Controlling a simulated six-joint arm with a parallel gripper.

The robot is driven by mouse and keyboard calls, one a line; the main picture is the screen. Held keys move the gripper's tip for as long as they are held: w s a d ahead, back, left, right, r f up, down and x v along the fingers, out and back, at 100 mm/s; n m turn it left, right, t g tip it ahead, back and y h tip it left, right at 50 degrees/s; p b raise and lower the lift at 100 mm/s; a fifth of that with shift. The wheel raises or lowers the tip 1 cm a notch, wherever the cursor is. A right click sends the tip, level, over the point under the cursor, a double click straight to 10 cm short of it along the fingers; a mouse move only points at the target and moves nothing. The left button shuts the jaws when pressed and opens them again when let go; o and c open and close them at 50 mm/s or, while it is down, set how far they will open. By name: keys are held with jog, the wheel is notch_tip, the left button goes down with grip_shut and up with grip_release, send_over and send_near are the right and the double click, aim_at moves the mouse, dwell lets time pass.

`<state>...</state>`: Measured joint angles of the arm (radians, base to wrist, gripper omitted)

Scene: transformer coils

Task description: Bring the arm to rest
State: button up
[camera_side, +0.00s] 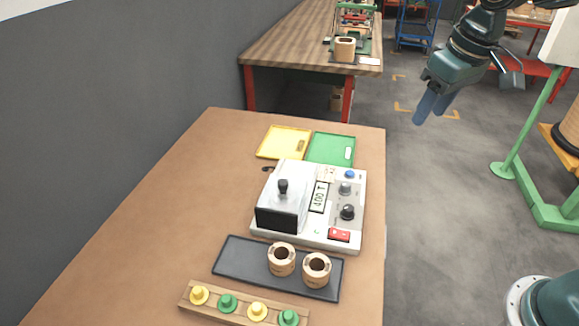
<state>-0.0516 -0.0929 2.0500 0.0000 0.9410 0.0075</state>
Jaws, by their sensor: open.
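My gripper (432,106) is at the upper right, out past the right edge of the brown table (150,220). It hangs over the grey floor, tilted downward, with blue-grey fingers. The fingers are open with nothing between them. It is apart from everything on the table. Two tan coils (282,261) (317,270) stand upright on a dark tray (238,253) near the front of the table.
A white tester (327,233) sits mid-table, with a yellow tray (274,142) and a green tray (341,149) behind it. A wooden rack (240,311) with yellow and green pegs lies in front. A wooden bench (290,40) stands behind; a green stand (522,130) is at right.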

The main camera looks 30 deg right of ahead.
jog(key=s+d+t, duration=0.1)
jog(key=s+t, duration=0.1)
jog(key=s, duration=1.4)
jog(key=shift+s+d+m+t, duration=0.3)
jog(key=shift+d+t, duration=0.1)
jog(key=shift+r, duration=0.15)
dwell(0.4)
